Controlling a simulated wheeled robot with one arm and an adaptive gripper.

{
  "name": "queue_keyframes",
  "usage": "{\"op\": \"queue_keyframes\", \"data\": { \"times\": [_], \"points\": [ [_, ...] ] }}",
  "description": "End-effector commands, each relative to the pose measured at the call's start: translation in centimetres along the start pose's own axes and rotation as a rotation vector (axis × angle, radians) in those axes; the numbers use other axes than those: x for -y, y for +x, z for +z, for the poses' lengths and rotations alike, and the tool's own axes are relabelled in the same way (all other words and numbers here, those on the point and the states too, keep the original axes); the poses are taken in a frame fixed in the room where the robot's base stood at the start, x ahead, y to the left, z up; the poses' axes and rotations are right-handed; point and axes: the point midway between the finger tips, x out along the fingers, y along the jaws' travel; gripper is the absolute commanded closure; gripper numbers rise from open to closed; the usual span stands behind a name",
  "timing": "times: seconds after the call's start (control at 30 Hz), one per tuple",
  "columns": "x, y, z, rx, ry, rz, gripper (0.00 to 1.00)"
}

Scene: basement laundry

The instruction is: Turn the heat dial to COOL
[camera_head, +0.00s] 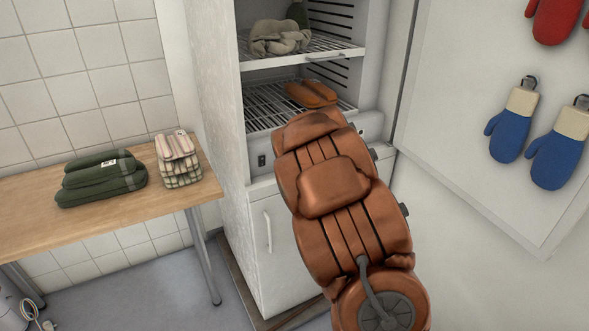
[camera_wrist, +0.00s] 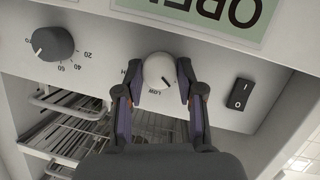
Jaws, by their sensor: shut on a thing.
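The white heat dial (camera_wrist: 158,72) is on the cabinet's control panel in the wrist view, which shows the panel upside down. My gripper (camera_wrist: 158,88) has a finger on each side of the dial and is shut on it. The dial's dark pointer mark points to the lower right in this view. A small label that looks like LOW is just below the dial, and part of another label shows left of it behind a finger. No COOL label can be made out. In the head view my arm hides the dial and my gripper.
A black numbered knob (camera_wrist: 52,43) and a black rocker switch (camera_wrist: 241,94) flank the dial. The white cabinet (camera_head: 221,140) holds grey cloth (camera_head: 280,37) and orange items (camera_head: 312,93) on wire racks. A wooden table (camera_head: 100,222) with folded textiles stands left; blue mitts (camera_head: 512,130) hang right.

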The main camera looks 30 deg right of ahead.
Motion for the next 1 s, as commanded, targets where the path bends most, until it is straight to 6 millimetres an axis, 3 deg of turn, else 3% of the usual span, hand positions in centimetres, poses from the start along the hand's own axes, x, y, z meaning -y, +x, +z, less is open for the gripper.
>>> {"op": "queue_keyframes", "data": {
  "times": [0.3,0.8,0.83,1.0],
  "points": [
    [0.14,0.07,-0.11,-0.011,-0.093,0.033,0.97],
    [0.07,0.02,-0.24,-0.011,-0.107,0.038,0.97],
    [0.08,0.02,-0.24,-0.011,-0.107,0.038,0.62],
    [0.06,0.01,-0.16,-0.010,-0.106,0.038,0.44]
  ]
}}
